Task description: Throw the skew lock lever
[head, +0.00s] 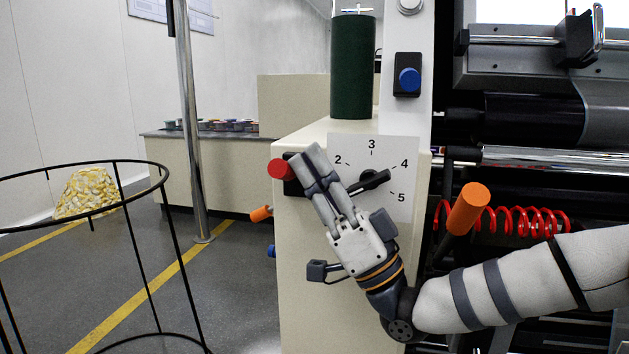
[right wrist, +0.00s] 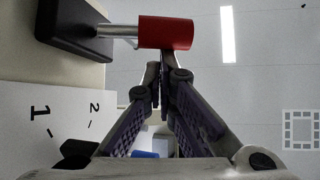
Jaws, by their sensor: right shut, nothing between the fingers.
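A lever with a red cylindrical grip (head: 280,169) sticks out to the left of a black base at the upper left edge of the beige machine housing. In the right wrist view, the red grip (right wrist: 166,33) sits on a short metal rod from the black base (right wrist: 75,25). My right gripper (head: 304,162) is shut and empty, its fingers pointing up and left beside this lever. In the right wrist view its fingertips (right wrist: 160,75) are right by the grip's lower edge; I cannot tell whether they touch. The gripper partly hides the black base. My left gripper is out of view.
A numbered dial plate (head: 400,208) with a black pointer (head: 374,179) lies behind my right gripper. A larger orange-handled lever (head: 468,208) stands near my right forearm. A green roll (head: 352,68) stands on the housing. A black wire hoop stand (head: 160,186) is at left.

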